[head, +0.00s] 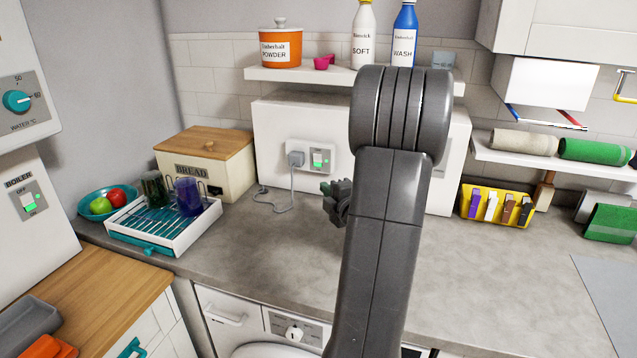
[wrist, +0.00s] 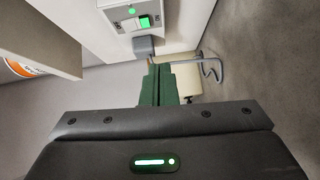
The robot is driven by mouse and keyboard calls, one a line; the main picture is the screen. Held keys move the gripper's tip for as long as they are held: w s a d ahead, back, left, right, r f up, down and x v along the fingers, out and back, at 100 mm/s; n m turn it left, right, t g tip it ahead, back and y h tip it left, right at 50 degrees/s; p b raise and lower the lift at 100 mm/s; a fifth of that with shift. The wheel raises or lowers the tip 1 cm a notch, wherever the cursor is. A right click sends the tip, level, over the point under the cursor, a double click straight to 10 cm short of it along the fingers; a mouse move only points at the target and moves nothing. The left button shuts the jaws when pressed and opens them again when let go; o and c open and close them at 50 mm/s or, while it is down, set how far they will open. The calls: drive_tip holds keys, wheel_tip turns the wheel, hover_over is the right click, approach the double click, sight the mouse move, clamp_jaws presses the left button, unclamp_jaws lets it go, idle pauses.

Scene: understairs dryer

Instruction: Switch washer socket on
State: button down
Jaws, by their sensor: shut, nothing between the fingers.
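The socket (head: 328,150) is a white plate on the front of a white box at the back of the counter. It carries a grey plug (head: 296,159) at its left and a switch (head: 318,159) with green showing at its right. In the wrist view the switch (wrist: 145,22) shows part green, part white, beside a lit green light (wrist: 131,11); the plug (wrist: 143,46) is nearer the fingers.
A grey cable (head: 272,203) loops onto the counter. A bread box (head: 205,165) and a tray (head: 163,235) stand at left. A shelf (head: 285,75) with a powder jar and bottles hangs above.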

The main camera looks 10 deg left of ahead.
drive_tip(key=v, duration=0.3)
drive_tip(key=shift+s+d+f, duration=0.1)
drive_tip(key=shift+s+f, duration=0.1)
drive_tip(key=shift+s, duration=0.15)
